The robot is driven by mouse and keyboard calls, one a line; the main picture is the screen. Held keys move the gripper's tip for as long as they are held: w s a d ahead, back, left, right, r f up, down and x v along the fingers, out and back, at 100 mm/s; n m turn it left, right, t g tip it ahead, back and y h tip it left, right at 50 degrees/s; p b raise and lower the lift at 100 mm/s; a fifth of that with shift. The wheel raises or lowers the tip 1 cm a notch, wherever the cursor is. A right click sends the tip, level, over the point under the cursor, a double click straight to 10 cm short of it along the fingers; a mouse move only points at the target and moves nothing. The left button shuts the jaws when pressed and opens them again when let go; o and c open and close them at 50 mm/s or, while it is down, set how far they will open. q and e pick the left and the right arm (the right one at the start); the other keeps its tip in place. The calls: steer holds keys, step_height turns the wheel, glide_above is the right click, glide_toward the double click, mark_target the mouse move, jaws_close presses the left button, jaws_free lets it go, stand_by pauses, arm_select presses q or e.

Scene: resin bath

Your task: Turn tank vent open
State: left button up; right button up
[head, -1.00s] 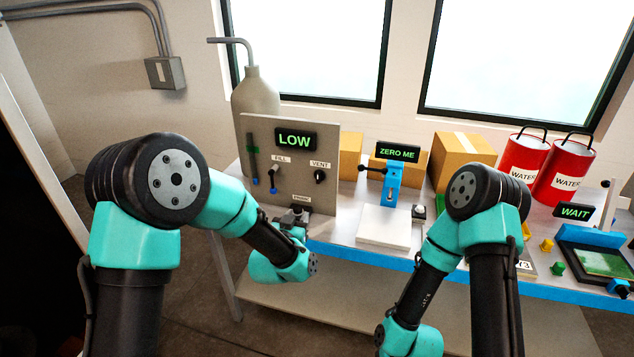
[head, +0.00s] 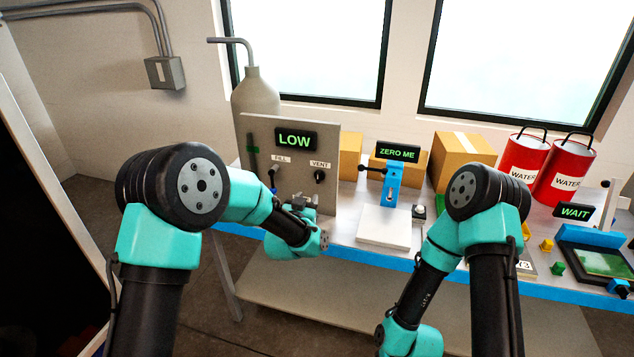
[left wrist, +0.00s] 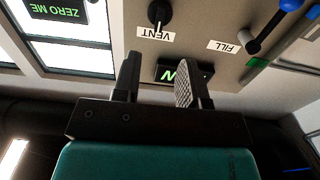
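The tank panel (head: 250,195) is a grey upright board with a LOW display (head: 296,139). Its black vent knob (head: 320,176) sits under the VENT label, and the knob also shows in the left wrist view (left wrist: 159,12) at the top. My left gripper (head: 304,203) is in front of the panel, below and slightly left of the knob. In the left wrist view its two fingers (left wrist: 156,78) are apart with nothing between them, and the knob is beyond their tips. My right gripper is outside the frames.
A grey tank (head: 256,95) stands behind the panel. A white scale (head: 384,228) and blue stand (head: 392,183) are to the right. Red water cans (head: 525,160) are farther right.

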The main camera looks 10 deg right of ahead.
mark_target(318, 180)
arm_select(q)
steer(key=x, duration=1.1)
jaws_close()
